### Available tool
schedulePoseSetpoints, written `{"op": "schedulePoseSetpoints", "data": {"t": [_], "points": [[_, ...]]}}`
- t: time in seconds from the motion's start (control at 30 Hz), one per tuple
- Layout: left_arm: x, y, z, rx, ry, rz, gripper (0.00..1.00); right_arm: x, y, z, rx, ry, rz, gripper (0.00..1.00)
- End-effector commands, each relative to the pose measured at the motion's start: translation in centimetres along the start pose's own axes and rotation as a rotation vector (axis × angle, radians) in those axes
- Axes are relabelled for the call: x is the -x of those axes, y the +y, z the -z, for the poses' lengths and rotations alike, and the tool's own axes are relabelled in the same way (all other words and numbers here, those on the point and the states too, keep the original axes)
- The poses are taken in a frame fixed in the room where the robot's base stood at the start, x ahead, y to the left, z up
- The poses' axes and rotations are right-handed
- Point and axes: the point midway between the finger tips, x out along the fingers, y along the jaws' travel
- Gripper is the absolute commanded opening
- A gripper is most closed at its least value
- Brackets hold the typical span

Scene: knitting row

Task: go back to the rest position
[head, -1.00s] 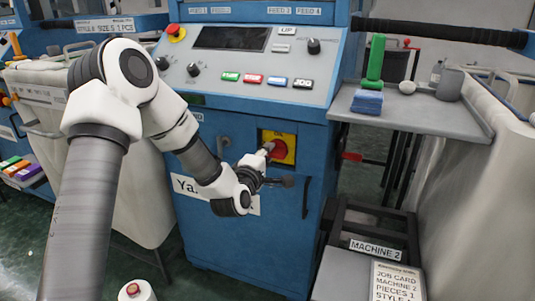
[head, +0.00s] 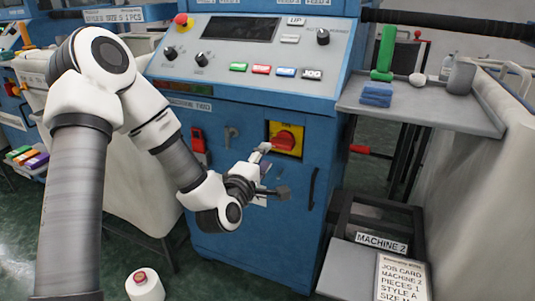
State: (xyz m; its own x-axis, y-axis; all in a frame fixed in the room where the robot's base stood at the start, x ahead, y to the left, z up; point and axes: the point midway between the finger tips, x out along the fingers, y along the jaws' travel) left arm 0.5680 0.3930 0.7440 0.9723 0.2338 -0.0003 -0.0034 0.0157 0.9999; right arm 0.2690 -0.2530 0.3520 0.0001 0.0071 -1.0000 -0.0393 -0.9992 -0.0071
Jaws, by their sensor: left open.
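My left gripper (head: 274,171) is in front of the blue machine cabinet (head: 235,240). Its fingers are spread and I see nothing between them. My left arm comes in from the left and covers part of the cabinet front and a white label. My right gripper is not in view.
A control panel (head: 263,48) with coloured buttons is above. A grey shelf (head: 430,108) at right holds a green brush-like object (head: 384,55) and blue cloths (head: 376,94). A machine 2 crate (head: 380,222) stands below. A white cone (head: 145,286) is on the floor.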

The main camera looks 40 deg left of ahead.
Motion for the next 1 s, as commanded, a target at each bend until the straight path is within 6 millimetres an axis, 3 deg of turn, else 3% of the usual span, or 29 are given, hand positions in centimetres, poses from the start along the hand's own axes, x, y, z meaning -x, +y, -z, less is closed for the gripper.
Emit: {"op": "schedulePoseSetpoints", "data": {"t": [0.37,0.47,0.57,0.67,0.8,0.9,1.0], "points": [[-0.1,0.0,0.0,0.000,0.000,0.001,0.43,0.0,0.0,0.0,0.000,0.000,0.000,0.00],[0.0,-1.1,0.0,-0.006,0.000,0.022,0.43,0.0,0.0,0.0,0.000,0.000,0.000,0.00],[0.6,-5.4,-1.0,-0.063,-0.027,0.107,0.43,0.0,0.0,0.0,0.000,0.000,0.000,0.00],[2.5,-12.6,-3.2,-0.170,-0.095,0.257,0.43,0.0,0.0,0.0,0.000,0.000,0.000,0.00],[8.2,-23.7,-6.1,-0.383,-0.249,0.545,0.43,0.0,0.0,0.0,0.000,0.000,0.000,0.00],[13.8,-30.3,-7.2,-0.582,-0.404,0.746,0.43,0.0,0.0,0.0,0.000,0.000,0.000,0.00],[19.5,-35.0,-7.6,-0.773,-0.580,0.911,0.43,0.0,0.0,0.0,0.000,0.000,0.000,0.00]]}}
